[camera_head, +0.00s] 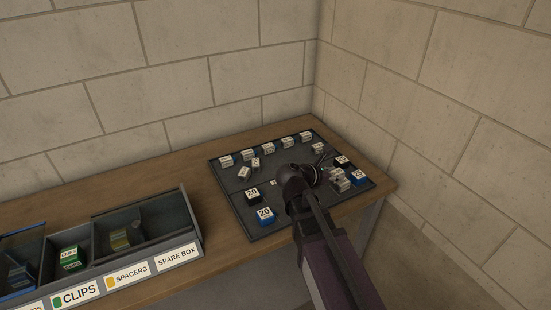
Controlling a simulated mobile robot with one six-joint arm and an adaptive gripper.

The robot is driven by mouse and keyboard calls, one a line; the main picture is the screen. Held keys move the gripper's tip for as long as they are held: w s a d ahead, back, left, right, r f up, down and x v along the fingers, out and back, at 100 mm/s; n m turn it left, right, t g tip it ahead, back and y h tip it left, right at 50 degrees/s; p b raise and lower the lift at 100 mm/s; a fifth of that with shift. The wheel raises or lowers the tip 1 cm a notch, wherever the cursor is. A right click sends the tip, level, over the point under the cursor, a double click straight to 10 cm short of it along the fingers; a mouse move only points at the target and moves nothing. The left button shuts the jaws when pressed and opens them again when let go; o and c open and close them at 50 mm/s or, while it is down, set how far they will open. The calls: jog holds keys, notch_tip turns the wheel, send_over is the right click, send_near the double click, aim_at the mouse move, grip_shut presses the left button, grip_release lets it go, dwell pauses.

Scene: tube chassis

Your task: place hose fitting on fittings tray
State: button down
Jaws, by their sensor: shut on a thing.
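The fittings tray (283,167) is a dark, flat tray on the wooden bench near the wall corner. It bears several small whitish fittings, and blue and black pieces marked 20. My gripper (322,163) is over the right half of the tray, reaching in from the lower right. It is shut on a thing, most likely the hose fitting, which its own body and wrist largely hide. Several whitish pieces (340,179) show close beside the gripper. I cannot tell whether the held piece touches the tray.
An open bin row (142,246) with labels CLIPS, SPACERS and SPARE BOX stands at the lower left. Bare wooden bench (214,218) lies between it and the tray. Block walls (420,110) meet behind the tray and close off the back and right.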

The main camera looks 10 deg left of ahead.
jog(key=s+a+n+t+y, duration=0.1)
jog(key=a, duration=0.3)
jog(key=s+a+n+t+y, duration=0.1)
jog(key=a, duration=0.4)
jog(key=s+a+n+y, duration=0.1)
jog(key=a, duration=0.4)
jog(key=shift+s+a+r+n+t, duration=0.2)
jog(key=shift+s+n+t, duration=0.1)
jog(key=shift+t, duration=0.1)
jog(key=w, duration=0.5)
jog(key=w+a+f, duration=0.1)
jog(key=w, duration=0.3)
jog(key=w+b, duration=0.1)
jog(key=w, duration=0.4)
jog(key=shift+w+a+f, duration=0.25)
jog(key=shift+w, duration=0.05)
jog(key=shift+w, duration=0.1)
jog(key=shift+w, duration=0.25)
jog(key=shift+w+a+f+b, duration=0.1)
jog(key=shift+w+f+b, duration=0.25)
jog(key=shift+f+b, duration=1.45)
jog(key=shift+b, duration=0.05)
jog(key=shift+f, duration=0.2)
